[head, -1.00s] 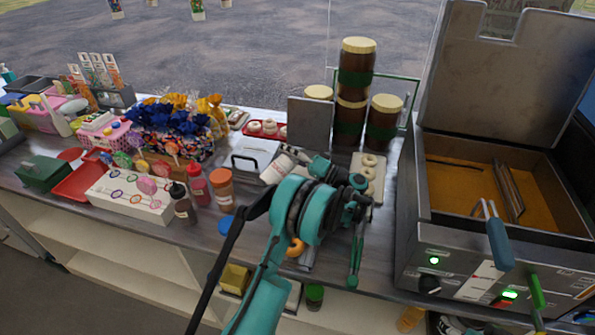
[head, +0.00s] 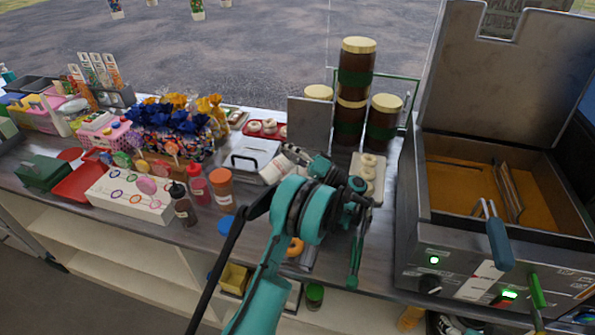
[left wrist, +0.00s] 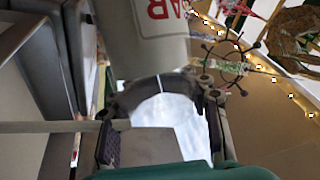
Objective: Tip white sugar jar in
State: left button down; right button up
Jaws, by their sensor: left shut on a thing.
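My left gripper (head: 293,158) is shut on the white sugar jar (head: 272,171) and holds it above the counter, in the middle of the head view. The jar is tilted, and my gripper and wrist hide part of it. In the left wrist view the white jar (left wrist: 150,48) carries red letters, partly cut off at the top edge, and the fingers (left wrist: 160,92) close around its lower part in the picture. A pale, shiny patch shows between the fingers; I cannot tell what it is. My right gripper is not in view.
A grey metal box (head: 252,156) stands just behind the jar. Brown jars with cream lids (head: 382,122) are stacked behind my wrist. Sauce bottles (head: 198,187) stand to the left. A large open fryer (head: 500,270) fills the right side.

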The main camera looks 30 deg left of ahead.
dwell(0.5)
pick_arm(q)
jog(key=shift+w+d+r+m, duration=0.1)
jog(key=shift+d+r+m, duration=0.1)
jog(key=shift+m, duration=0.6)
jog(key=shift+f+y, duration=0.15)
jog(key=shift+y, duration=0.15)
